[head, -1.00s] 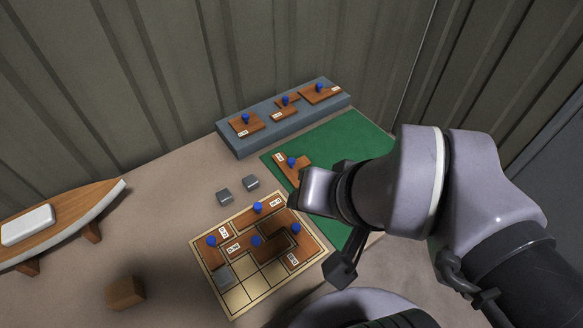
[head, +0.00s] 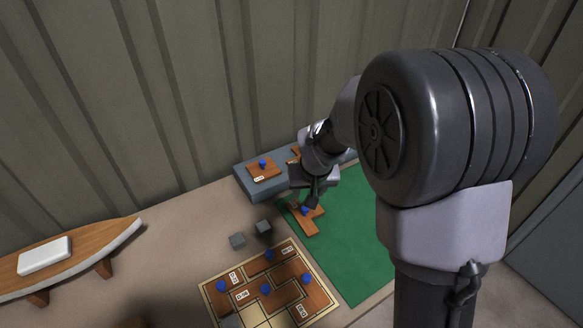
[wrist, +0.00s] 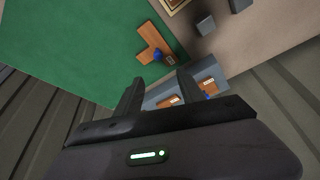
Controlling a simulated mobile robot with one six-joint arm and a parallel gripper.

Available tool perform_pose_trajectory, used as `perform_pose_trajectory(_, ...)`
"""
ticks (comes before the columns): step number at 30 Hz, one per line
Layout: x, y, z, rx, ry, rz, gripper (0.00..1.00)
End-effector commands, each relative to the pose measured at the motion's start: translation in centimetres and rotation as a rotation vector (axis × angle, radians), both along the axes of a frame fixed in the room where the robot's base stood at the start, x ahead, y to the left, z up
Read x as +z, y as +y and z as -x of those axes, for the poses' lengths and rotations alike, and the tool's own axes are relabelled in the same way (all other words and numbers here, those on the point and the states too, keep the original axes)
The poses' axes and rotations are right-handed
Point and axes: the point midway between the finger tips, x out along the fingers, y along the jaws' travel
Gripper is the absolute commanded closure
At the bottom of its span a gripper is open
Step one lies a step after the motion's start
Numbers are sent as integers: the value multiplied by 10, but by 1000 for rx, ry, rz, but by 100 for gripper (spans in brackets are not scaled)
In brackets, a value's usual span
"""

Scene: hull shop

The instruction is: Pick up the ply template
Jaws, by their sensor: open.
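A brown wooden ply template (head: 305,226) with a blue knob lies flat on the green mat (head: 352,250), near its left edge. In the wrist view the template (wrist: 151,38) looks T- or L-shaped, with a small white label by the knob. My gripper (head: 310,198) is above the template's far end in the head view and partly hides it. In the wrist view my gripper's (wrist: 160,80) two fingers are apart with nothing between them, and the blue knob sits just beyond their tips.
A blue-grey ledge (head: 247,181) behind the mat holds other knobbed wooden pieces. A gridded board (head: 254,315) with several fitted pieces is in front. A model boat hull (head: 95,245) is at left. The corrugated wall (head: 150,110) rises behind.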

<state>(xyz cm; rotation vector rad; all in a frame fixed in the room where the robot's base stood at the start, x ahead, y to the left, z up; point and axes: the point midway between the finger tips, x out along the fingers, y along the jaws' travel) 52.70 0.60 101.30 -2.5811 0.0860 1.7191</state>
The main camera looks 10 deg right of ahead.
Motion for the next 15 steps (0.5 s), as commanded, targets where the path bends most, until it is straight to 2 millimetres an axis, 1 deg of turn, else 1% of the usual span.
perform_pose_trajectory(9, -86, -2, -32, 4, 6, 2, 54)
perform_pose_trajectory(12, -106, -3, -41, 3, 6, 2, 54)
perform_pose_trajectory(15, -116, -3, -46, 3, 5, 2, 54)
